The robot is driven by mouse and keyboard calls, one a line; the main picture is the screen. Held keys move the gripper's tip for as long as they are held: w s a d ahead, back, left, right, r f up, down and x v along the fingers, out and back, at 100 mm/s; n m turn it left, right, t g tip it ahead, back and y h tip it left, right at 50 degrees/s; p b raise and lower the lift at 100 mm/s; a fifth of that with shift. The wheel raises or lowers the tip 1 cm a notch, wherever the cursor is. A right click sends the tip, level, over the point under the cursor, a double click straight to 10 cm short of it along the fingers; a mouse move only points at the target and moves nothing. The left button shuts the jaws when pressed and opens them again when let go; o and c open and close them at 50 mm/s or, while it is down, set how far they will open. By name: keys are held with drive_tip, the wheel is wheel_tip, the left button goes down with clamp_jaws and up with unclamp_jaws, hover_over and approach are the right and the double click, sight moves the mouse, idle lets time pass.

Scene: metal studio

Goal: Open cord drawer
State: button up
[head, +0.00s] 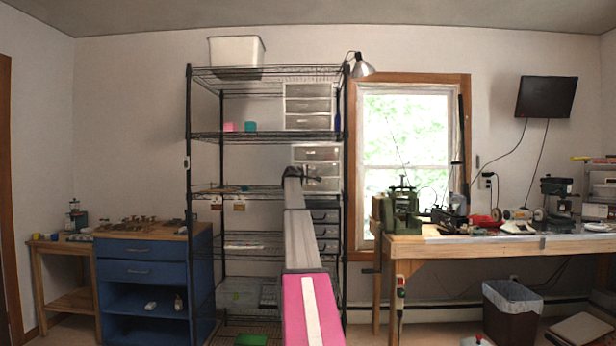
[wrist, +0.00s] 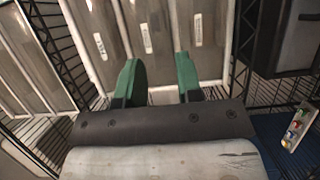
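A small drawer unit with grey, see-through fronts (head: 317,154) stands on the middle of the wire rack, partly hidden by my arm. In the wrist view its fronts (wrist: 155,20) run as slanted strips, each with a pale label too small to read. I cannot tell which drawer is the cord drawer. My gripper (head: 293,173) is at this unit. In the wrist view my gripper (wrist: 158,72) has its two green fingers apart, pointing at the fronts, with nothing clearly held between them. Whether the fingertips touch a front cannot be told. No drawer looks clearly pulled out.
The black wire rack (head: 188,150) has posts and shelves close around my arm. Another drawer unit (head: 307,106) stands above, and dark drawers (head: 326,230) below. A workbench (head: 480,246) is at right and a blue cabinet (head: 140,272) at left. In the wrist view a rack post (wrist: 248,45) is close at right.

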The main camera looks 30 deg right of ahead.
sight(315, 174)
drive_tip(key=x, duration=1)
drive_tip(key=shift+w+d+f, duration=0.1)
drive_tip(key=shift+w+d, duration=0.05)
clamp_jaws()
